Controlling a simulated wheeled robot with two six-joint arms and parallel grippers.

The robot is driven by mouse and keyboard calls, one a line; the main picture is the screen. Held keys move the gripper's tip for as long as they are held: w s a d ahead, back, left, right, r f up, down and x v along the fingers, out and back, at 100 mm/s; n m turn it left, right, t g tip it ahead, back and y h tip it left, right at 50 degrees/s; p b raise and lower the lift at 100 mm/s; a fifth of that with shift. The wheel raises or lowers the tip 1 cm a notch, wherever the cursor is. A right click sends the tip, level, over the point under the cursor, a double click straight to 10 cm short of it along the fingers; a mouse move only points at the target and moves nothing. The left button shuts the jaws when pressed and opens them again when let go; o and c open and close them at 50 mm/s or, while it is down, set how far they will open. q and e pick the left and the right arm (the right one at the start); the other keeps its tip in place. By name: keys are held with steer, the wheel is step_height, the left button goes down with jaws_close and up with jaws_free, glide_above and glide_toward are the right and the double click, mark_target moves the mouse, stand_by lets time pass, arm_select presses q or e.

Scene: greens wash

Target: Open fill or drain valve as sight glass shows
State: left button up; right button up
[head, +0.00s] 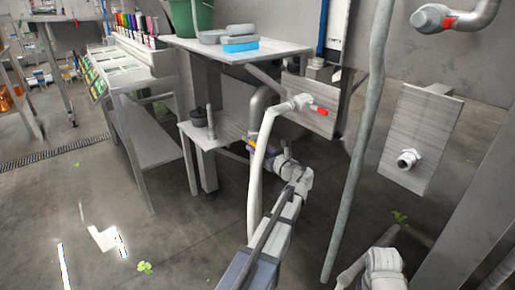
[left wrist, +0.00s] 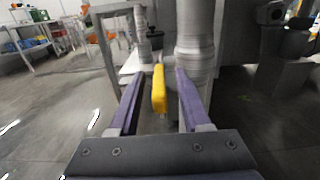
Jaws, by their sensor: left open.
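A red valve handle (head: 319,111) sits on a white fitting at the top of the white pipe (head: 257,180). A yellow valve handle (head: 250,145) shows lower down, beside the grey pipe (head: 262,104); it also shows in the left wrist view (left wrist: 158,90). My left gripper (left wrist: 159,76) is open, its two purple fingers on either side of the yellow handle with gaps visible. In the head view the white pipe and my arm partly hide it. A blue column (head: 322,28), likely the sight glass, stands beside a white panel. Small lettering below looks like "EMPTY".
A long grey pole-like pipe (head: 358,150) crosses at right. A wall panel (head: 421,138) carries a pipe stub. The floor at left has open room.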

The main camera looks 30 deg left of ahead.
arm_select(q)
jaws_close()
stand_by(0.4)
stand_by(1.1)
